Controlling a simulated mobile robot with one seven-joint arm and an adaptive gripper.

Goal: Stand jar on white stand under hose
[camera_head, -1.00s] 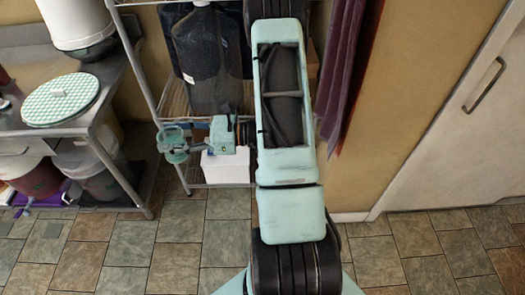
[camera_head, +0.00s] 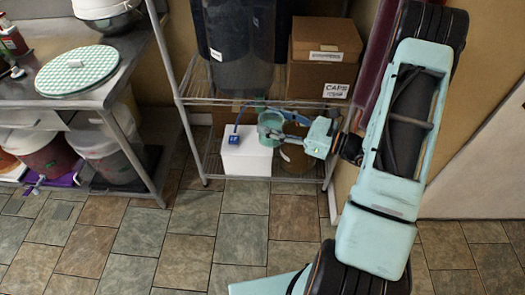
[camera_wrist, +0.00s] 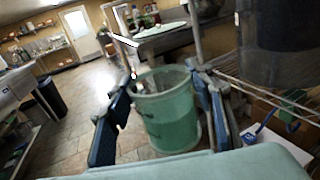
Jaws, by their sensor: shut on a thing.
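The jar is a green, see-through open tub (camera_wrist: 168,118). It sits between the blue finger pads of my gripper (camera_wrist: 160,108), which is shut on it, and looks close to upright. In the head view the jar (camera_head: 284,145) is at the end of my gripper (camera_head: 288,124), in front of the rack. The white stand (camera_head: 246,156) is a white block low at the rack, just left of the jar in that view. A thin blue hose (camera_head: 239,117) with a small blue clip (camera_head: 234,138) arches above it. The gap between jar and stand is hard to judge.
The wire rack (camera_head: 245,97) holds a large dark vessel (camera_head: 240,50) and cardboard boxes (camera_head: 325,55) above. A dull brown container is partly hidden behind the jar. A metal table (camera_head: 130,75) with buckets beneath stands left. Tiled floor (camera_head: 190,240) in front is clear.

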